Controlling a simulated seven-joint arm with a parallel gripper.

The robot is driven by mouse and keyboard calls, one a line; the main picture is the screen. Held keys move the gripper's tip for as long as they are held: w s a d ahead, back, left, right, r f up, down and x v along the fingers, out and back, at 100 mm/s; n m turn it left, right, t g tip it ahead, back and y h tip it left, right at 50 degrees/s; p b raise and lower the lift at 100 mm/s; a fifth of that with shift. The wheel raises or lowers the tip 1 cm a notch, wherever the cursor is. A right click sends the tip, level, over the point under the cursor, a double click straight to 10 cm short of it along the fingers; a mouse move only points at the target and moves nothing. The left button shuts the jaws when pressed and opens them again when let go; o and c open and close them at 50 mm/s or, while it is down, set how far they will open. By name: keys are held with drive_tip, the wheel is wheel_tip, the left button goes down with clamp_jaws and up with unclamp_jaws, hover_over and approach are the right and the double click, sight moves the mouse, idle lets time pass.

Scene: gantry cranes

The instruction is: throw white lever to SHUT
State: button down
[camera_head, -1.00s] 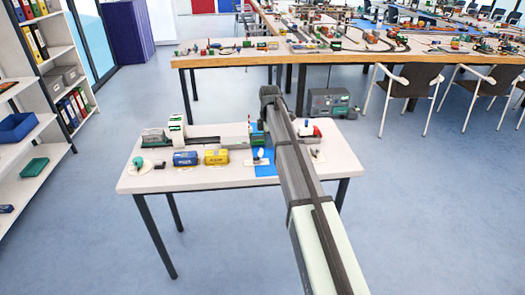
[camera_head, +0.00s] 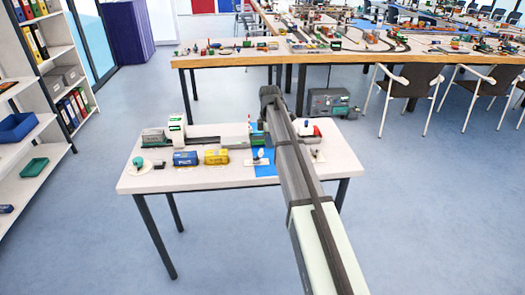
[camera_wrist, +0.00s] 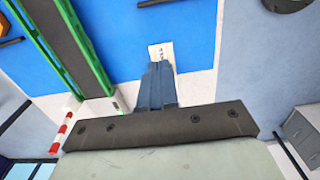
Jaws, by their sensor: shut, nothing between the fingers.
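A small white lever (camera_head: 261,154) stands on a pale base plate on the blue part of the small table, just left of my arm in the head view. In the wrist view, my gripper (camera_wrist: 158,68) is shut and empty, its dark fingers together over blue. A white plate with dark marks (camera_wrist: 160,49) shows just beyond the fingertips; its lettering is too small to read. I cannot tell whether this plate belongs to the white lever. In the head view my fingers are hidden behind my arm.
The small table (camera_head: 215,181) also holds a blue tank (camera_head: 185,158), a yellow tank (camera_head: 216,157) and a white gantry crane (camera_head: 177,132). A green-edged dark track (camera_wrist: 65,45) lies left of my fingers in the wrist view. The table's front strip is bare.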

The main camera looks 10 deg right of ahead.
sight(261, 150)
drive_tip(key=shift+f, duration=0.15)
drive_tip(key=shift+f, duration=1.35)
drive_tip(key=shift+a, duration=1.85)
drive_tip(key=shift+d, duration=0.6)
drive_tip(key=shift+r, duration=0.15)
